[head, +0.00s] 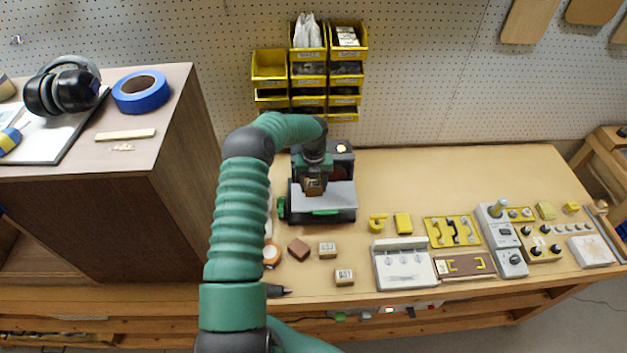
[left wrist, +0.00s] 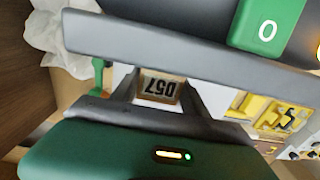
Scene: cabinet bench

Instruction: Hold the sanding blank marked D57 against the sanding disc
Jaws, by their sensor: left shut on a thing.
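The sanding blank marked D57 (left wrist: 159,88) is a small wooden block; its label reads upside down in the left wrist view. My left gripper (head: 314,188) is shut on it, with one finger on each side. In the head view the gripper is over the grey table of the sanding machine (head: 340,205), and the blank is mostly hidden by it. My right gripper is not in view.
Two labelled blocks (head: 327,250) (head: 344,277) and a brown block (head: 298,249) lie in front of the machine. Fixtures and a switch panel (head: 502,240) fill the bench's right. A wooden cabinet (head: 165,165) stands left. Yellow bins (head: 346,39) hang behind.

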